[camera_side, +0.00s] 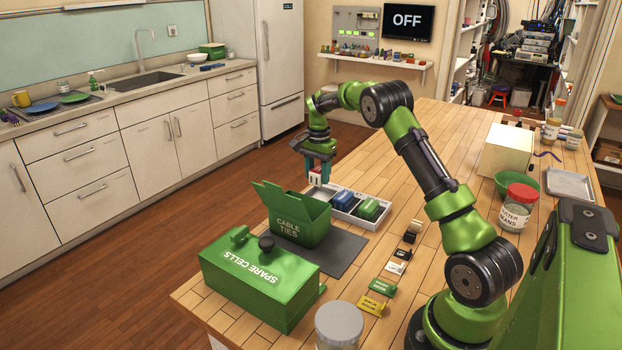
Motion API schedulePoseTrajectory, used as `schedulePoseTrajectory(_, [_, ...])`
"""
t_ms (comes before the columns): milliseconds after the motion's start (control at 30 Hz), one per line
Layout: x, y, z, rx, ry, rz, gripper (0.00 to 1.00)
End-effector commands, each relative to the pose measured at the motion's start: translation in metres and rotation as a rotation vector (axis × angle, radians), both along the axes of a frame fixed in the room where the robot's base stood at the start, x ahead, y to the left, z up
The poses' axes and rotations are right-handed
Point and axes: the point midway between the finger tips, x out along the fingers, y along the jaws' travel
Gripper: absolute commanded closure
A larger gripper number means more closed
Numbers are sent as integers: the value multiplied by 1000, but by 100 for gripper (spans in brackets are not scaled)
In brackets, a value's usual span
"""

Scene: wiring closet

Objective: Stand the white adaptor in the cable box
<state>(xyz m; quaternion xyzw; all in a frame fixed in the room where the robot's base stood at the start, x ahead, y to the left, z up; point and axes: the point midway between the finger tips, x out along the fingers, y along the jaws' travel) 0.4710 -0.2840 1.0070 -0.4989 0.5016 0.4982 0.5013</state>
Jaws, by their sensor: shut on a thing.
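My gripper (317,171) points down and is shut on the white adaptor (315,178), which shows some red. It holds the adaptor in the air above the left end of a grey divided tray (372,226), behind the cable box. The cable box (299,232) is green, reads "CABLE TIES", and stands on a dark mat with its lid raised on the left. Its inside is mostly hidden from this side. A blue block (342,198) and a green block (368,208) sit in the tray. The adaptor's lower end is small and hard to make out.
A closed green "SPARE CELLS" box (258,283) stands in front of the cable box. The dark mat (341,255) has bare room to the right. Small dark, white, green and yellow pieces line the table right of it. A red-lidded jar (517,208) is farther right.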

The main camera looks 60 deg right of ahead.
Motion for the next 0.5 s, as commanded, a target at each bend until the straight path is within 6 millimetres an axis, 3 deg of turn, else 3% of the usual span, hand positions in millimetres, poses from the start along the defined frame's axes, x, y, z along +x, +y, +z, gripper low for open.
schedulePoseTrajectory(267, [3, 4, 44, -1, -4, 7, 86])
schedulePoseTrajectory(500, [-5, 36, 66, 2, -1, 122, 86])
